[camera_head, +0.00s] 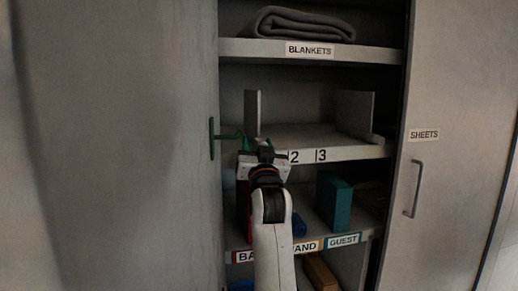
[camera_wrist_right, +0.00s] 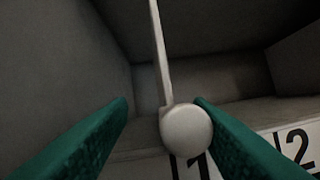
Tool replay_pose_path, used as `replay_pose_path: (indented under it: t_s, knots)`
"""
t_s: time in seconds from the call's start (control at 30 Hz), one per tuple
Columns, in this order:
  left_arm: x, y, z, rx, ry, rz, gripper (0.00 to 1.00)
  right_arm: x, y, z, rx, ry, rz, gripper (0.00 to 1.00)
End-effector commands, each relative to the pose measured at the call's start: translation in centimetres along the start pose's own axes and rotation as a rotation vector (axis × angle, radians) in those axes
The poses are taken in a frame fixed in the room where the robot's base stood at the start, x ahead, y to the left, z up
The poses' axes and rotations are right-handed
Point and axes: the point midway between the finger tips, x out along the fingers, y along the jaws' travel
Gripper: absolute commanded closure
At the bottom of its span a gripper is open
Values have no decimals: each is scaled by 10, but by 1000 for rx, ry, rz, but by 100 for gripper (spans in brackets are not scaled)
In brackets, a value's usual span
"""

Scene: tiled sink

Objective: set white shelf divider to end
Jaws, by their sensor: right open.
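The white shelf divider (camera_head: 252,112) stands upright near the left end of the middle shelf. In the right wrist view the divider (camera_wrist_right: 161,50) shows edge-on as a thin plate with a round white knob (camera_wrist_right: 186,130) at its front. My right gripper (camera_head: 256,146) is at the shelf's front edge, just before the divider. Its green fingers (camera_wrist_right: 160,112) are open, one on each side of the knob. The right finger appears close to the knob; I cannot tell if it touches. My left gripper is not in view.
The middle shelf's front edge (camera_head: 338,153) carries numbers; 2 and 3 are readable. Another upright panel (camera_head: 355,113) stands at its right, with bare shelf between. A green bracket-like piece (camera_head: 211,138) is at the left door edge. Folded blankets (camera_head: 300,24) lie above; a teal box (camera_head: 335,203) stands below.

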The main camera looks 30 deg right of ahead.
Motion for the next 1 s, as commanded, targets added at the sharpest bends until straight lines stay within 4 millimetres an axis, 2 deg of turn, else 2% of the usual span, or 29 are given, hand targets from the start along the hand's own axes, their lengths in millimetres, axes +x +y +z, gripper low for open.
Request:
replay_pose_path:
  t_s: [0.1, 0.2, 0.6, 0.8, 1.0]
  knots:
    - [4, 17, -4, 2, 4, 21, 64, -7, 0, -1, 0, -1, 1, 55]
    - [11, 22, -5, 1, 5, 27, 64, -21, 0, -4, 1, -1, 1, 55]
    - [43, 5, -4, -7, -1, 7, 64, -101, 0, -3, 1, -2, 2, 55]
    - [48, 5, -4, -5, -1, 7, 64, -118, 0, -1, -1, 0, 0, 55]
    - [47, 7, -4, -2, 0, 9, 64, -120, 1, 0, -1, 0, 0, 55]
